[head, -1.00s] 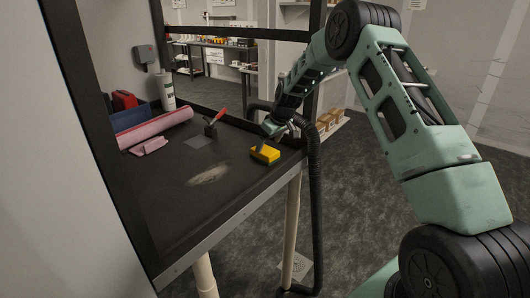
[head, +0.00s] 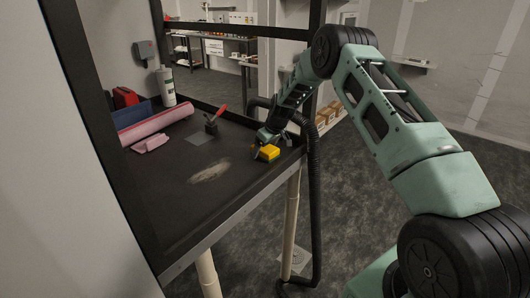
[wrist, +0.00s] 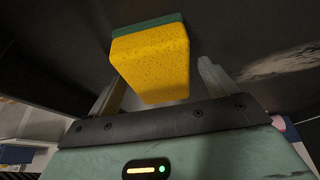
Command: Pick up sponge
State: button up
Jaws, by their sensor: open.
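The sponge (head: 268,153) is a yellow block on the dark bench top, near its right edge. In the wrist view the sponge (wrist: 152,60) shows a yellow body with a dark green layer along its far side. My gripper (head: 262,142) is at the sponge in the head view, partly hidden by it and small. In the wrist view my gripper (wrist: 155,88) has its two fingers apart, one on each side of the sponge's near end. A gap shows between the sponge and the right finger. I cannot tell whether the left finger touches it.
On the bench (head: 235,203) lie a pink roll (head: 156,125), a folded pink cloth (head: 151,143) and a red-handled tool on a dark block (head: 212,125). A white bottle (head: 166,86) stands behind. A black hose (head: 314,190) hangs by the right edge.

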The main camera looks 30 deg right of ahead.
jog(key=shift+f+b, duration=0.2)
jog(key=shift+b, duration=0.2)
dwell(0.4)
jog(key=c, duration=1.1)
